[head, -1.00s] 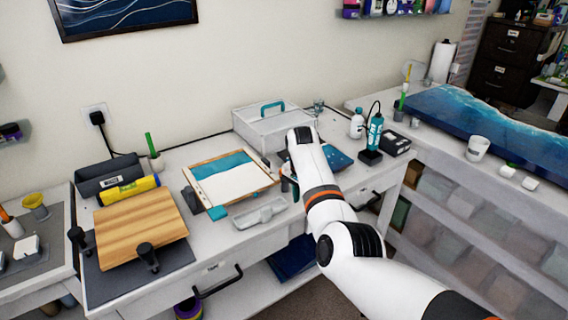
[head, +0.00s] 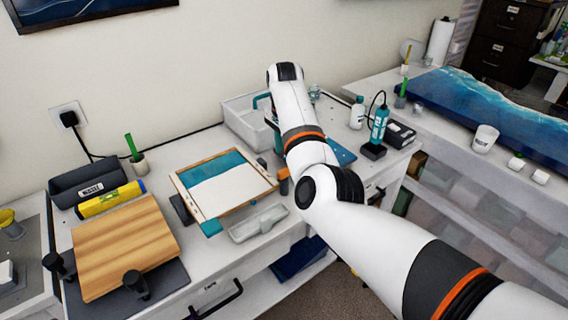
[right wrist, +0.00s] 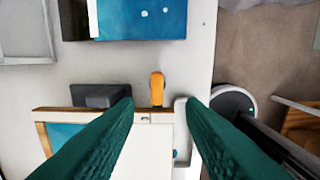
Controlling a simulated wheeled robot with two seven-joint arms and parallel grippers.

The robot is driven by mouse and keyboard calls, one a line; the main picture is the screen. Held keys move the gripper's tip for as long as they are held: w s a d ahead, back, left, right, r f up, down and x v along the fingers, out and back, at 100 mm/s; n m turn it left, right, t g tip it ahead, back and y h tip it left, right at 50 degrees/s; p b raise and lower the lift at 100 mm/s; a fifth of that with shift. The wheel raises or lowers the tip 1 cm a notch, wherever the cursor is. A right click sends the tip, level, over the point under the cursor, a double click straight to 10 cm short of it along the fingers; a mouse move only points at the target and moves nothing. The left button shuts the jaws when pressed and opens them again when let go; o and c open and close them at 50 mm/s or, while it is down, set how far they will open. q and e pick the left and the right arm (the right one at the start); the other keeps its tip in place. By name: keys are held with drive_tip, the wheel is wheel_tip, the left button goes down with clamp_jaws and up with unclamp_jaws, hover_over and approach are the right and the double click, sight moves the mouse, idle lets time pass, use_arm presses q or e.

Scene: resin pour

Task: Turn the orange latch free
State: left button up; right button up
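The orange latch (right wrist: 157,88) lies at the edge of a wooden frame (right wrist: 75,115) with a teal and white panel, pointing away from the frame in the right wrist view. In the head view, the latch (head: 283,182) shows beside my right arm, at the right side of the frame (head: 196,208). My right gripper (right wrist: 159,101) is open, with its two green fingers spread on either side of the latch. I see no contact, and its height above the latch is unclear. In the head view my arm mostly hides this gripper. My left gripper is not in view.
A dark block (right wrist: 100,95) sits beside the latch on the frame's edge. A pale tray (head: 258,222) lies close by. A white box (head: 242,118) stands behind, and a blue panel (right wrist: 140,20) lies beyond the latch. A wooden board (head: 125,245) is at left.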

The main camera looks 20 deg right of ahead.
sight(284, 169)
wheel_tip(284, 169, down, 4)
drive_tip(key=shift+w+r+p, duration=0.1)
drive_tip(key=shift+w+p, duration=0.05)
drive_tip(key=shift+p, duration=0.15)
wheel_tip(284, 169, down, 2)
drive_tip(key=shift+f, duration=0.75)
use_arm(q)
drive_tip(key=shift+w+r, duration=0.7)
use_arm(e)
clamp_jaws()
